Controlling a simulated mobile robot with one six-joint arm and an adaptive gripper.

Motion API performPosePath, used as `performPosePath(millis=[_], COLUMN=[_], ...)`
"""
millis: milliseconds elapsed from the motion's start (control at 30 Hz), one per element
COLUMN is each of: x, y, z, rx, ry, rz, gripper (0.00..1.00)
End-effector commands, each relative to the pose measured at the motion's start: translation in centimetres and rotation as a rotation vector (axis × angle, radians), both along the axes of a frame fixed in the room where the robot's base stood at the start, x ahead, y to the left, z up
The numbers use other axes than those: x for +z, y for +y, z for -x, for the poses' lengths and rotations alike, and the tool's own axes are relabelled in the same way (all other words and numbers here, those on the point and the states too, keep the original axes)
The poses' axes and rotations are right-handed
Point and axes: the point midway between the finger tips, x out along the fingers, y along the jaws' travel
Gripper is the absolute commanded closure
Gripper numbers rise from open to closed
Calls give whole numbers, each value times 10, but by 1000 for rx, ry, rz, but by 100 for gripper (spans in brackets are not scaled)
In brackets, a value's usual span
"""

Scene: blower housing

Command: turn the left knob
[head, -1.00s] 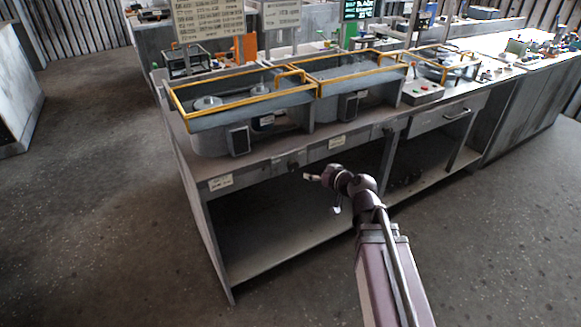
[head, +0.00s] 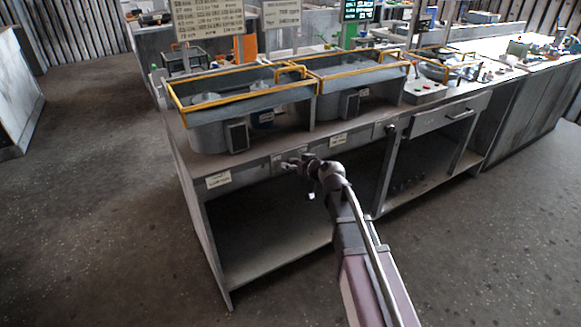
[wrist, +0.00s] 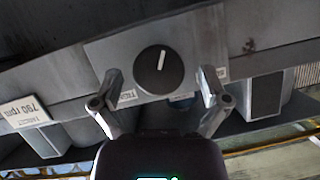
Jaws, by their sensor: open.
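The left knob (wrist: 158,70) is a round dark knob with a white pointer line, on a grey plate in the wrist view. The line points nearly straight up in that picture, leaning slightly right. My gripper (wrist: 161,84) is open, with one fingertip on each side of the knob and visible gaps to it. I cannot tell whether the tips reach around the knob or stop short of it. In the head view my gripper (head: 290,163) is at the counter's front panel and hides the left knob. The right knob (head: 391,130) is further right on that panel.
A white label reading 790 rpm (wrist: 25,113) shows in the wrist view. Two grey housings with yellow rails (head: 240,98) stand on the counter above the panel. The open shelf (head: 275,255) is below. Floor in front is clear.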

Motion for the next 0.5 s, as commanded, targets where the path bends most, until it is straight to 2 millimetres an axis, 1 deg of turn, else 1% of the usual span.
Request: performPosePath(millis=[133,433,467,500], x=[-2,-2,-2,-2], y=[3,4,4,4], z=[-5,-5,-5,-5], rx=[-1,-1,-1,-1], ry=[0,0,0,0], rz=[0,0,0,0], gripper=[5,5,11,23])
